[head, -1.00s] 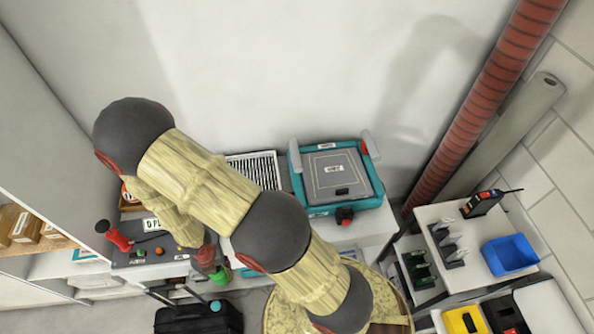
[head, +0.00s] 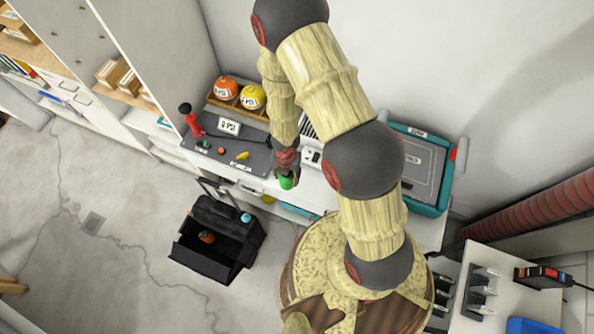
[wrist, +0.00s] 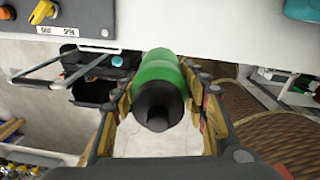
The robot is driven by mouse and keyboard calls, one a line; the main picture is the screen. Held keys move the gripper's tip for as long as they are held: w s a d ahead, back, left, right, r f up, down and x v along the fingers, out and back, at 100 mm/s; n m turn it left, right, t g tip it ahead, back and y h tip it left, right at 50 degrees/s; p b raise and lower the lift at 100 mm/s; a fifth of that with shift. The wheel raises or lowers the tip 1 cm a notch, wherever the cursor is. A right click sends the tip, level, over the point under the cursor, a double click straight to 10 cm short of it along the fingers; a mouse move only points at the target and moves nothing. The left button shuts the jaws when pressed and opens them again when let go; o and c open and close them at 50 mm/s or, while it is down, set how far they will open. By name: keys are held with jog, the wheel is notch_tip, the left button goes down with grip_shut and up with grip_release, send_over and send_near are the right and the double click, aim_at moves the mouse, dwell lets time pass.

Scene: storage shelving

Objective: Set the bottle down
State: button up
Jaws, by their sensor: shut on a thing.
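A green bottle (wrist: 160,70) with a black end shows in the middle of the wrist view. My gripper (wrist: 158,88) is shut on it, with a finger on each side. In the head view the green bottle (head: 287,182) shows small below my gripper (head: 286,160), near the front edge of the white counter (head: 318,192). The wrist view shows floor beyond the bottle and the counter's front at the top. The bottle looks held clear of any surface. My arm hides part of the counter.
A teal case (head: 420,165) stands right. An open black bag (head: 218,240) sits on the floor.

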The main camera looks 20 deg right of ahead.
jog(key=w+d+f, duration=0.1)
jog(key=f, duration=0.2)
jog(key=w+d+f+b, duration=0.1)
jog(key=d+f, duration=0.1)
jog(key=f, duration=0.1)
jog(key=w+d+f+b, duration=0.1)
jog(key=w+d+f, duration=0.1)
jog(key=f, duration=0.1)
jog(key=shift+w+f, duration=0.1)
jog(key=shift+f, duration=0.2)
jog(key=shift+f, duration=0.1)
jog(key=shift+f, duration=0.15)
jog(key=o, duration=1.4)
